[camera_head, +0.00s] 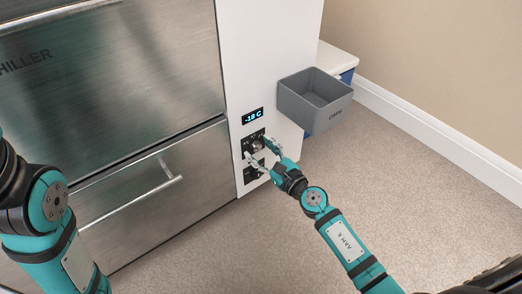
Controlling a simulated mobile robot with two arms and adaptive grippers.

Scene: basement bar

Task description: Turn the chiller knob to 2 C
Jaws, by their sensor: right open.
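The chiller (120,85) is a brushed steel unit with drawers at the left. On the white panel (270,65) beside it, a small display (252,116) reads -18 C. Below the display is a dark control plate with a round knob (256,144). My right gripper (262,153) is open at the plate, with its fingers on either side of the knob area. Whether the fingers touch the knob cannot be told. A second dark plate (252,175) lower down is partly hidden by the gripper. My left arm comes in at the left; its gripper is out of view.
A grey open bin (315,100) labelled CAPS is mounted on the panel's right side, above and right of my right gripper. A white and blue box (340,62) stands behind it. A drawer handle (130,203) sticks out at the left.

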